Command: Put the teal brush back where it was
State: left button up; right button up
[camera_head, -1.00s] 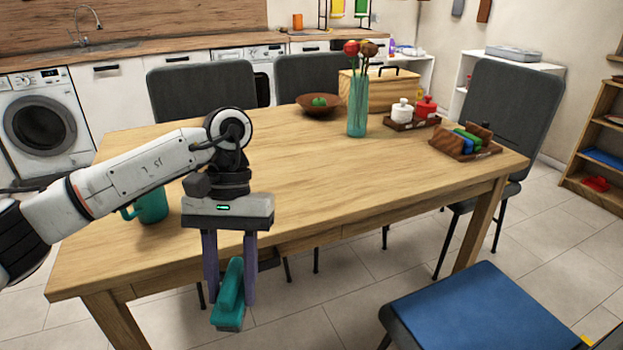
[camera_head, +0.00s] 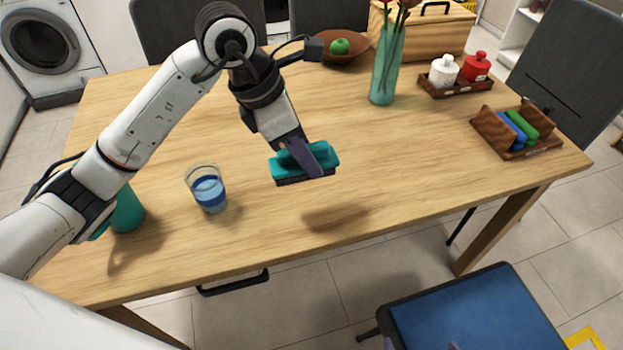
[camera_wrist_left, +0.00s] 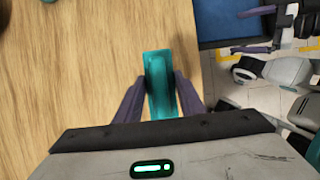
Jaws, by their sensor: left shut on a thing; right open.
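The teal brush (camera_head: 289,166) is held in my left gripper (camera_head: 306,160), above the front middle of the table. The brush lies roughly level with its dark underside down, and a shadow shows on the wood below it. In the left wrist view the brush (camera_wrist_left: 160,68) sits between the two purple fingers. My right gripper (camera_wrist_left: 236,32) shows at the top right of that view, open and empty over the blue chair seat. In the head view only a small purple tip shows at the bottom edge. A wooden holder (camera_head: 483,127) with blue and green items stands at the table's right end.
A glass of blue liquid (camera_head: 208,192) and a teal mug (camera_head: 127,210), partly behind my arm, stand at the left. A vase (camera_head: 385,70), fruit bowl (camera_head: 368,52), wooden box (camera_head: 430,32) and jar tray (camera_head: 458,91) stand farther back. The right-middle tabletop is clear.

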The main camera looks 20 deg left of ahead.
aim_at(305, 174)
pick_arm(q)
jog(key=f, duration=0.4)
jog(key=shift+s+f, duration=0.2)
jog(key=shift+f, duration=0.2)
jog(key=shift+w+f, duration=0.1)
jog(key=shift+f, duration=2.2)
jog(key=o, duration=1)
jog(key=shift+r, duration=0.1)
jog(key=v, duration=1.2)
